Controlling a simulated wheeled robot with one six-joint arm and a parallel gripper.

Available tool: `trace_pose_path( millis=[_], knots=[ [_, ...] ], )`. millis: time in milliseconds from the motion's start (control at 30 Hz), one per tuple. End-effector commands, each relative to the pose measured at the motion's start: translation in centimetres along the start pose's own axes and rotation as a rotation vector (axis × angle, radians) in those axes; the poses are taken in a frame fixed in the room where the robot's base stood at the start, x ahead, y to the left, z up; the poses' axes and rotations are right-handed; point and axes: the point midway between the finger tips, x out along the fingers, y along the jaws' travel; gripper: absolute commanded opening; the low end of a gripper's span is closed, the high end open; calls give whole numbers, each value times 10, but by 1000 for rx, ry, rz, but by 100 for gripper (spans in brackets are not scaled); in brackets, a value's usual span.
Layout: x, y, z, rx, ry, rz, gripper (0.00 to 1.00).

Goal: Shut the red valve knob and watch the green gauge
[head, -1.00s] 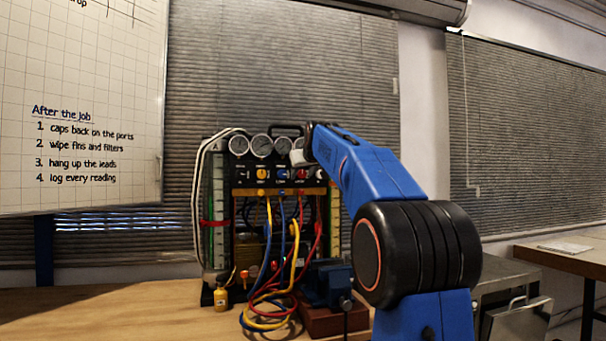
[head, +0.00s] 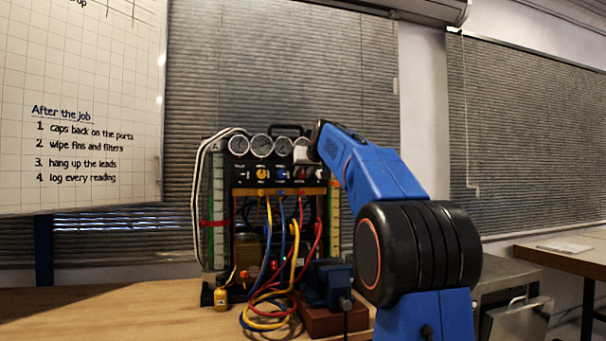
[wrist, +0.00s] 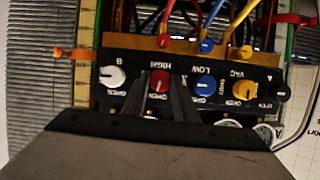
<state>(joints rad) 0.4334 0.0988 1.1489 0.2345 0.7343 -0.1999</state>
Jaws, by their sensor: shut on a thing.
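The red valve knob (wrist: 158,83) sits on the black manifold panel under the HIGH label. My gripper (wrist: 160,88) is shut on it, with one dark finger on each side. In the head view my gripper (head: 301,168) reaches the panel's right part and covers the red knob. A row of round gauges (head: 262,145) stands above the knobs. Their faces look pale, and I cannot tell which is green or read any needle. Two gauge rims (wrist: 230,123) only peep out beside my gripper in the wrist view.
A blue knob (wrist: 206,86), a yellow knob (wrist: 244,90) and a white knob (wrist: 113,77) flank the red one. Coloured hoses (head: 284,270) hang in front of the rig.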

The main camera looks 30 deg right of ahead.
Motion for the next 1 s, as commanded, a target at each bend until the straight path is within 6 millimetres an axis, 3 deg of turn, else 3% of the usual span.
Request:
trace_pose_path(
  millis=[1000],
  knots=[
    [2, 8, 4, 888, -1, -365, 4]
  ],
)
